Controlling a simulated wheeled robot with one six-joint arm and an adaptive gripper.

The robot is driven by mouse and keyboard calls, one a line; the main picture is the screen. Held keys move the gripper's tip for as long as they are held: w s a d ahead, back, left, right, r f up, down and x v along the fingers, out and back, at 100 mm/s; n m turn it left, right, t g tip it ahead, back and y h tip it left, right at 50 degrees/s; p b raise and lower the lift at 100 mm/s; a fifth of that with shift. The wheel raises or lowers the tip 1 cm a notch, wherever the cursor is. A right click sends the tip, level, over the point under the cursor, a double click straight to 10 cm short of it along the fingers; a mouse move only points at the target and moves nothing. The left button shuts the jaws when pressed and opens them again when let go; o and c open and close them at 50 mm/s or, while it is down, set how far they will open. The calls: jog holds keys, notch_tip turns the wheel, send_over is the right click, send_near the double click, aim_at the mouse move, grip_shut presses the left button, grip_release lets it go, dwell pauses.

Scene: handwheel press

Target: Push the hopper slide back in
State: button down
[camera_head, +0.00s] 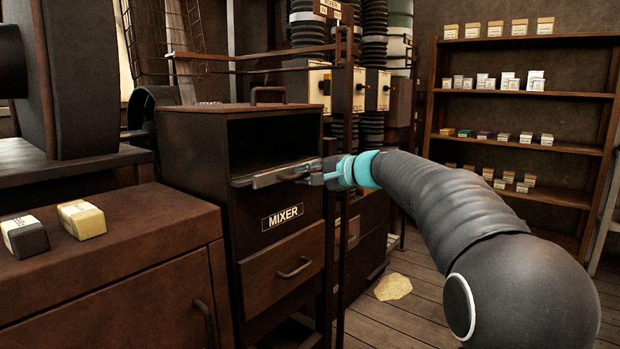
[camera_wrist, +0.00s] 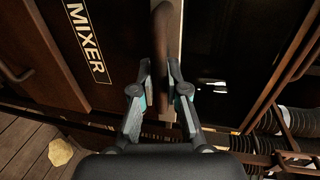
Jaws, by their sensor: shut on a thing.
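The hopper slide (camera_head: 268,178) is a thin grey plate at the front of the dark opening in the brown mixer cabinet (camera_head: 240,208), above its MIXER label. Its front edge sticks out a little past the cabinet face. My gripper (camera_head: 314,173) is at the slide's front edge, with the arm reaching in from the right. In the wrist view my gripper (camera_wrist: 160,75) is shut on the slide's brown handle (camera_wrist: 162,35), one finger on each side. The pale slide edge (camera_wrist: 174,22) runs beside the handle. How far the slide reaches inside is hidden.
A drawer (camera_head: 283,268) with a handle sits below the label. A low brown cabinet (camera_head: 110,260) at left bears a dark box (camera_head: 25,237) and a yellow box (camera_head: 82,219). A thin upright post stands right of the mixer. Shelves (camera_head: 525,95) stand at back right.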

jog(key=shift+w+a, duration=0.35)
jog(key=shift+w, duration=0.1)
jog(key=shift+r, duration=0.1)
jog(key=shift+a, duration=0.1)
jog(key=c, duration=1.2)
grip_release()
jog(key=shift+w+a, duration=0.1)
jog(key=shift+a, duration=0.05)
jog(key=v, duration=1.2)
